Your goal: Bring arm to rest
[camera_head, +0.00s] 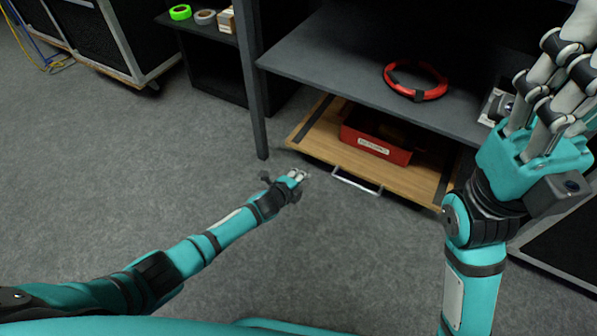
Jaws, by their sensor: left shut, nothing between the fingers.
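My left arm comes in from the lower left, stretched low over the grey floor. Its gripper (297,175) is shut and empty, in front of the wooden drawer and left of its handle, apart from both as far as I can see. My right arm rises at the right side of the picture. Its gripper (560,70) is large and close to the camera, with pale fingers pointing up; some fingertips are cut off by the top edge, so I cannot tell whether it is open or shut.
The wooden drawer (321,140) with a metal handle (356,182) stands pulled out and holds a red bin (360,143). A red cable coil (417,96) lies on the dark shelf (330,55) above. Tape rolls (180,12) sit far left. Floor around my left gripper is clear.

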